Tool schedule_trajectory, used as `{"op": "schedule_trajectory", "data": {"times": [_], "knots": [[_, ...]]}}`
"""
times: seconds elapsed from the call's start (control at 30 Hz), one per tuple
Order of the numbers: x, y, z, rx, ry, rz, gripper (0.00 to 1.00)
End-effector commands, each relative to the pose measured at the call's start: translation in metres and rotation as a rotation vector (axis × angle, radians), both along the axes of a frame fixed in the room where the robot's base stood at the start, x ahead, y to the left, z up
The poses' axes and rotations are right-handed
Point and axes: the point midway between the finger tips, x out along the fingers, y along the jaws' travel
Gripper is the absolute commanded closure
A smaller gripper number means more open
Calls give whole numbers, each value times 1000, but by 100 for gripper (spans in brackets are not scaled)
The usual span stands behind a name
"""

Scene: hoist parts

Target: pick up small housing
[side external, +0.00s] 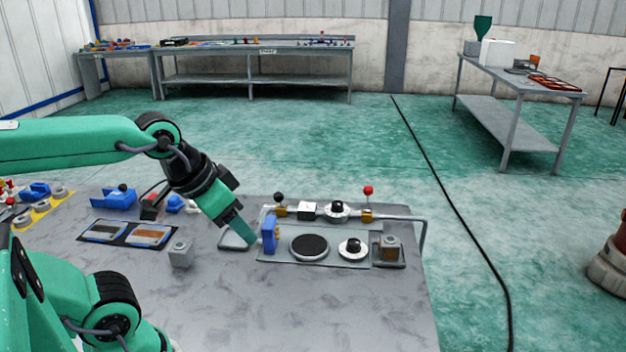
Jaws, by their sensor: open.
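My gripper (248,237) reaches down at a slant from the left over the table. Its tip is close to the left side of an upright blue part (269,234); I cannot tell whether they touch. The jaws are open, and nothing shows held in them. No part is clearly marked as the small housing. A small grey block with a round feature on top (181,253) stands alone on the table, left of my gripper. Another block with a brownish top (390,247) stands in a dark square tray at the right.
A grey plate (335,262) holds a black disc (309,246) and a white and black round part (353,248). A shallow tray (234,246) lies under my gripper. The table front is clear.

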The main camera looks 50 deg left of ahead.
Motion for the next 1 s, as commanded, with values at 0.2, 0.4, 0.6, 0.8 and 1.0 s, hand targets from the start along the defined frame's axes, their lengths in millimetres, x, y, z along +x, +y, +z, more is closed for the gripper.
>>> {"op": "schedule_trajectory", "data": {"times": [0.2,0.4,0.6,0.8,1.0], "knots": [[17,0,11,13,24,-27,49],[50,-1,26,35,62,-76,49],[89,-2,38,59,104,-133,49],[129,-3,42,81,146,-190,49],[171,-5,40,100,187,-249,49]]}}
